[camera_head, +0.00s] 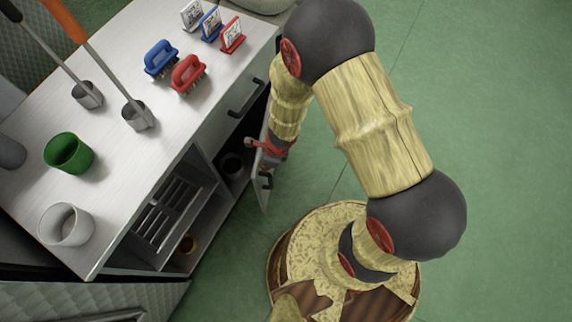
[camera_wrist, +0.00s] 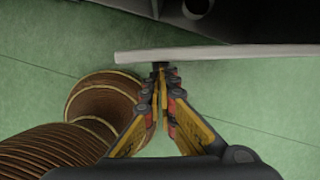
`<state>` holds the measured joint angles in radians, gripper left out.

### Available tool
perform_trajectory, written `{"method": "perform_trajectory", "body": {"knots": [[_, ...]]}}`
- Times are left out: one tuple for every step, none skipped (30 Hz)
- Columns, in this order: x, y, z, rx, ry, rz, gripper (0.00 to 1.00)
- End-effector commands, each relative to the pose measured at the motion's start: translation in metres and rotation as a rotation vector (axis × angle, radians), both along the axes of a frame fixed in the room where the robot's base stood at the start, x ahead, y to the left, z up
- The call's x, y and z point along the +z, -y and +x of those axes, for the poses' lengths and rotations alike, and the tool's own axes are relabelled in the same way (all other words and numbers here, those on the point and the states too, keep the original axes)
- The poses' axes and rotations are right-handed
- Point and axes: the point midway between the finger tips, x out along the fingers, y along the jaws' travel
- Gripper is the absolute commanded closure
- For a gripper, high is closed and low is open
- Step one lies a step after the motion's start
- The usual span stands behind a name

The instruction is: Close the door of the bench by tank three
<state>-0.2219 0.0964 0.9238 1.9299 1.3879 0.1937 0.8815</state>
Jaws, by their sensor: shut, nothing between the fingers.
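The bench (camera_head: 150,30) has a pale top and grey sides. Its door (camera_head: 261,193) stands open, swung out from the front, with a dark handle (camera_head: 266,181). The dark inside of the cupboard shows behind it. In the wrist view the door (camera_wrist: 225,53) is a pale bar across the picture. My gripper (camera_head: 268,152) is at the door's upper part, partly hidden by my arm. In the wrist view my gripper (camera_wrist: 160,72) is shut and empty, its fingertips right at the door's face. I cannot tell whether they touch.
A drawer with a dark handle (camera_head: 246,96) is above the cupboard. Open shelves (camera_head: 172,207) are at the near end. Green floor (camera_head: 500,120) is clear on the right.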

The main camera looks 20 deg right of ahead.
Motion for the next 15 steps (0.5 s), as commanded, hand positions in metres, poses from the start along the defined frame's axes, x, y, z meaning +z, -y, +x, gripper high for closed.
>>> {"method": "perform_trajectory", "body": {"knots": [[0.001,-0.013,0.005,-0.019,0.001,-0.001,1.0],[0.002,-0.018,0.007,-0.035,0.0,-0.001,1.0],[0.001,-0.026,0.01,-0.057,-0.001,-0.001,1.0],[0.002,-0.032,0.013,-0.069,0.0,-0.001,1.0],[0.002,-0.036,0.016,-0.084,-0.001,-0.001,1.0],[0.001,-0.043,0.019,-0.102,-0.001,-0.002,1.0],[0.002,-0.047,0.022,-0.114,0.0,-0.001,1.0],[0.002,-0.051,0.025,-0.126,0.0,-0.001,1.0],[0.001,-0.057,0.027,-0.14,-0.001,-0.001,1.0],[0.001,-0.06,0.029,-0.151,-0.001,-0.001,1.0],[0.001,-0.063,0.031,-0.162,-0.001,-0.001,1.0],[0.001,-0.067,0.034,-0.172,0.0,-0.001,1.0],[0.001,-0.07,0.036,-0.18,0.0,-0.001,1.0],[0.001,-0.072,0.038,-0.187,0.0,-0.001,1.0],[0.001,-0.075,0.04,-0.196,0.0,-0.001,1.0]]}}
